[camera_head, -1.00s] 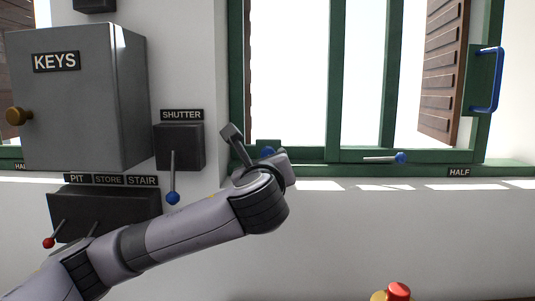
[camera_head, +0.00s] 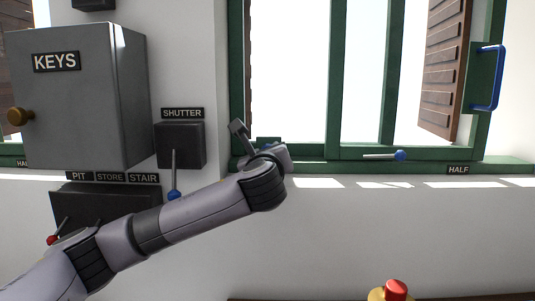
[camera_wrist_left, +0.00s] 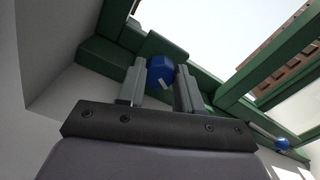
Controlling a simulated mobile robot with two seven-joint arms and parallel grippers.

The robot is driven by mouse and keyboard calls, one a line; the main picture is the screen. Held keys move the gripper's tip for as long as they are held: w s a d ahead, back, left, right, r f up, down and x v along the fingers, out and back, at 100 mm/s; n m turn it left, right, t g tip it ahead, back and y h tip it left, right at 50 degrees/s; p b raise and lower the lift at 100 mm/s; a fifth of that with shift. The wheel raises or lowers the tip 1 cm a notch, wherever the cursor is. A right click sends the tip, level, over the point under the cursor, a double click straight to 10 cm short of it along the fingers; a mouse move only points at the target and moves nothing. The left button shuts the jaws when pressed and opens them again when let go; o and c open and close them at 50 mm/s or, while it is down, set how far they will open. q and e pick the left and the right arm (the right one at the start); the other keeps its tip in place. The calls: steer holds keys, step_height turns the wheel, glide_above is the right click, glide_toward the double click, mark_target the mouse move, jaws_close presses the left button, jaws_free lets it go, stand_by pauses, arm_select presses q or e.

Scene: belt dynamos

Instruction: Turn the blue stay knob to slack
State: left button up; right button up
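A blue knob (camera_wrist_left: 160,72) sits on the green window frame at the lower left corner of the window, with a pale mark on its face. In the head view this knob (camera_head: 267,147) is mostly hidden behind my left gripper (camera_head: 255,140). In the left wrist view my left gripper (camera_wrist_left: 160,84) appears open, with one finger on each side of the knob. I cannot tell whether the fingers touch it. A second blue knob (camera_head: 400,155) is at the end of a pale rod on the lower frame, right of the gripper. My right gripper is not in view.
Left of my arm are a grey KEYS box (camera_head: 75,105), a SHUTTER box (camera_head: 180,145) with a blue-tipped lever, and a dark lever box (camera_head: 100,200). A blue handle (camera_head: 491,78) is at right. A red button (camera_head: 396,289) is low down.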

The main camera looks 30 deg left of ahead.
arm_select(q)
steer(key=shift+n, duration=0.4)
steer(key=n, duration=0.4)
steer(key=shift+f+n+b, duration=0.15)
steer(key=shift+n+b, duration=0.15)
steer(key=n, duration=0.6)
steer(key=shift+b, duration=0.4)
steer(key=n, duration=0.6)
steer(key=shift+f+n+b, duration=0.15)
steer(key=shift+n+b, duration=0.2)
steer(key=shift+n, duration=0.05)
steer(key=n, duration=0.5)
steer(key=shift+n, duration=0.4)
steer(key=o, duration=1.1)
steer(key=shift+c, duration=0.2)
